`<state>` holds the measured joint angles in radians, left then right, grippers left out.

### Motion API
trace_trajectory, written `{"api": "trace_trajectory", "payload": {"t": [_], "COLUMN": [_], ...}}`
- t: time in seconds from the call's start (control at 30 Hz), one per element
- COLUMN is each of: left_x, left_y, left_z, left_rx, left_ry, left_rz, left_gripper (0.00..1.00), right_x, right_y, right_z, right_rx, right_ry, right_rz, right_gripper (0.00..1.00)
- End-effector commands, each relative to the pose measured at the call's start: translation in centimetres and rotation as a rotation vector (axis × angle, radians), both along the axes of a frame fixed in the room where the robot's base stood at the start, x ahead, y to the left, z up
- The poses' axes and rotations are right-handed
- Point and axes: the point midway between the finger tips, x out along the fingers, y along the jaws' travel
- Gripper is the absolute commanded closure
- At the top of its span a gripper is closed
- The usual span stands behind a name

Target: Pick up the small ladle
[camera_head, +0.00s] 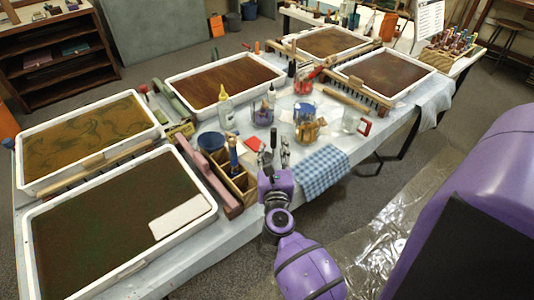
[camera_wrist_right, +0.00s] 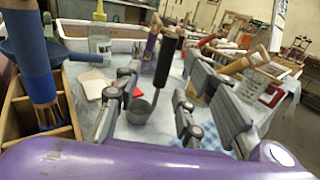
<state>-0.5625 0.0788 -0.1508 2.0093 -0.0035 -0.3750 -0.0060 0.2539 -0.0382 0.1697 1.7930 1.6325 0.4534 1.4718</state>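The small ladle shows in the right wrist view as a grey metal cup (camera_wrist_right: 139,111) with a long dark handle (camera_wrist_right: 166,62) leaning up and to the right. It appears between the spread fingers of my right gripper (camera_wrist_right: 158,95), with visible gaps on both sides. In the head view my right gripper (camera_head: 275,159) is over the near edge of the table, beside the wooden compartment box. The dark handle (camera_head: 273,137) rises just beyond the fingers there, and the cup is hidden. My left gripper is not in view.
The wooden box (camera_head: 239,187) with blue-handled brushes stands close left of the gripper. A blue checked cloth (camera_head: 322,172) lies to the right. Jars with tools (camera_head: 307,128) and a yellow-tipped bottle (camera_head: 225,110) stand behind. Marbling trays (camera_head: 110,277) fill the table's left.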

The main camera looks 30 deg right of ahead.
Motion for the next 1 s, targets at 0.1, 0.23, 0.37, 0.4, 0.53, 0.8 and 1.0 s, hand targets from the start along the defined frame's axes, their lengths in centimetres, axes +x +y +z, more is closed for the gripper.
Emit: {"api": "trace_trajectory", "payload": {"t": [0.1,0.23,0.37,0.4,0.53,0.8,1.0], "left_x": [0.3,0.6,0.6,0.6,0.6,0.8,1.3], "left_y": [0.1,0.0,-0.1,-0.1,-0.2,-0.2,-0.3], "left_z": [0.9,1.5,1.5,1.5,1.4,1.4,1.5], "left_rx": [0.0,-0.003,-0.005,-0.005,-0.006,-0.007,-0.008], "left_ry": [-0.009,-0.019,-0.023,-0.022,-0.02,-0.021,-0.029], "left_rz": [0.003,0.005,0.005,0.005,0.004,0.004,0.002], "left_gripper": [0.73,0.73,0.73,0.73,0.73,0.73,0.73], "right_x": [1.3,2.9,3.9,4.0,4.0,4.0,4.0], "right_y": [-1.1,-2.3,-2.9,-3.0,-3.1,-3.0,-3.0], "right_z": [0.8,1.1,0.7,0.7,0.6,0.6,0.7], "right_rx": [-0.003,-0.004,-0.002,-0.002,0.0,-0.002,-0.002], "right_ry": [-0.004,-0.003,0.001,0.001,0.001,0.001,0.001], "right_rz": [-0.001,0.001,0.001,0.001,0.001,0.001,0.001], "right_gripper": [0.63,0.63,0.63,0.63,0.63,0.86,1.0]}}
